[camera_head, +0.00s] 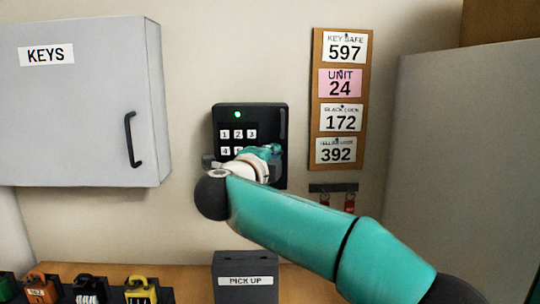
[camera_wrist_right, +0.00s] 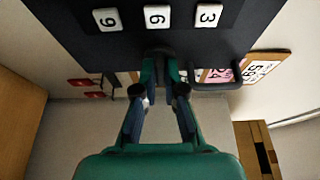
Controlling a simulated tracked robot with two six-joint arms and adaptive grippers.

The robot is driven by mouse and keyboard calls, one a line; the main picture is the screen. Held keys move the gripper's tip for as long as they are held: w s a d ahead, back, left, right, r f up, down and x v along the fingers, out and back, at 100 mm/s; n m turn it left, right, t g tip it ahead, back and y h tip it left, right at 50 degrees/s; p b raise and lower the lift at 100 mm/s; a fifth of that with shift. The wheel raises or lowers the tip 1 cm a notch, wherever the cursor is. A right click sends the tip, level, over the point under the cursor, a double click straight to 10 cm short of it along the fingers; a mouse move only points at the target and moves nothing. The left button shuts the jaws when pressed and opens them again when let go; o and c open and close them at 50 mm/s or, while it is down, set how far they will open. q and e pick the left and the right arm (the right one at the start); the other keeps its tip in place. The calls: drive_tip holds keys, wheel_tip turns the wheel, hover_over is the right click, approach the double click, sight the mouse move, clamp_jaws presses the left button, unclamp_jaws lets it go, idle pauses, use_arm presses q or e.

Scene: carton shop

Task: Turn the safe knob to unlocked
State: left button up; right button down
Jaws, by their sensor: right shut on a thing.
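The key safe (camera_head: 249,113) is a dark box on the wall with white number keys and a lit green light near its top. It also shows in the right wrist view (camera_wrist_right: 235,22), with keys 3, 6 and 9 visible. Its small dark knob (camera_wrist_right: 158,51) lies below the 6 key in that view. My right gripper (camera_wrist_right: 160,70) is shut on the knob, with a finger on each side. In the head view my right gripper (camera_head: 268,152) is at the safe's lower front, and my wrist hides the knob and lower keys. My left gripper is not in view.
A grey KEYS cabinet (camera_head: 80,110) with a black handle is at left. A cork board (camera_head: 316,95) with number cards hangs right of the safe, above red tags (camera_head: 349,203) on a rack. A PICK UP box (camera_head: 245,268) and several padlocks (camera_head: 140,290) stand below.

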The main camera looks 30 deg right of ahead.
drive_tip(key=shift+f, duration=0.25)
drive_tip(key=c, duration=1.3)
unclamp_jaws()
drive_tip(key=shift+o, duration=0.2)
drive_tip(key=shift+r, duration=0.1)
drive_tip(key=v, duration=1.2)
drive_tip(key=shift+w, duration=0.1)
